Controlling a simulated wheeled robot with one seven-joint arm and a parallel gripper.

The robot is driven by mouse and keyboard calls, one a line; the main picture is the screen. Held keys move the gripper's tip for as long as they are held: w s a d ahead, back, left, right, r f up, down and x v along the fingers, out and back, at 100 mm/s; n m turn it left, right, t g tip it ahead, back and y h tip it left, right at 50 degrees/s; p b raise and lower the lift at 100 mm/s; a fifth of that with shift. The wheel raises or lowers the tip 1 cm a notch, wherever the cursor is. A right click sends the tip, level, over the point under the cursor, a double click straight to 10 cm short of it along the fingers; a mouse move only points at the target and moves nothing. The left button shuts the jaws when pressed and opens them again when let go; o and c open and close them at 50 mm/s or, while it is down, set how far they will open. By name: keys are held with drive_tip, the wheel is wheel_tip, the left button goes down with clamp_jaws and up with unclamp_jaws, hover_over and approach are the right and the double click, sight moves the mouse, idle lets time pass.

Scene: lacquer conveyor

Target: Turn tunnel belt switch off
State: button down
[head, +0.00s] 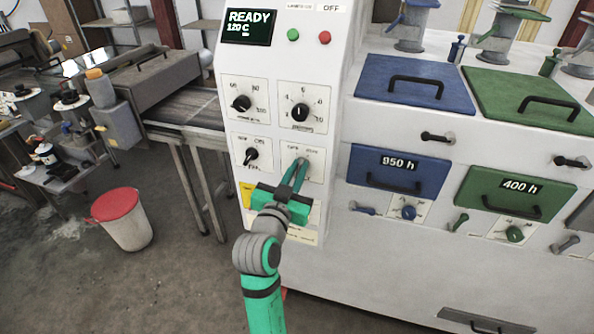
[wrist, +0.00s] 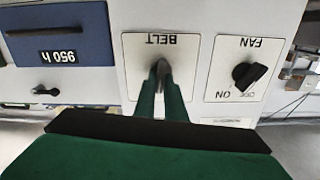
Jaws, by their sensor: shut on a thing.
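The belt switch plate (head: 316,161) is on the white control panel, low on its right side. It also shows in the wrist view, labelled BELT upside down (wrist: 190,55). My gripper (head: 299,163) is at the plate, with its green fingers close together. In the wrist view the fingers (wrist: 160,68) are shut on the belt switch knob, which they almost fully hide. Its setting cannot be read. The fan switch (head: 251,155) sits left of it in the head view. In the wrist view the black fan knob (wrist: 246,76) is to the right, with ON and OFF marks.
Two larger dials, one left (head: 242,103) and one right (head: 300,112), sit above on the panel. The display (head: 249,27) reads READY, 120 C. Blue (head: 415,83) and green (head: 530,100) lidded units stand right. A red-lidded bin (head: 122,219) stands on the floor left.

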drive_tip(key=n, duration=0.3)
drive_tip(key=a+n, duration=0.1)
drive_tip(key=n, duration=0.3)
drive_tip(key=shift+w+a+r+n, duration=0.1)
drive_tip(key=shift+w+r+n, duration=0.1)
drive_tip(key=shift+n, duration=0.1)
drive_tip(key=shift+s+d, duration=0.15)
drive_tip(key=shift+d, duration=0.1)
drive_tip(key=c, duration=1.8)
unclamp_jaws()
drive_tip(key=shift+a, duration=0.1)
drive_tip(key=shift+f, duration=0.15)
drive_tip(key=v, duration=1)
drive_tip(key=shift+s, duration=0.4)
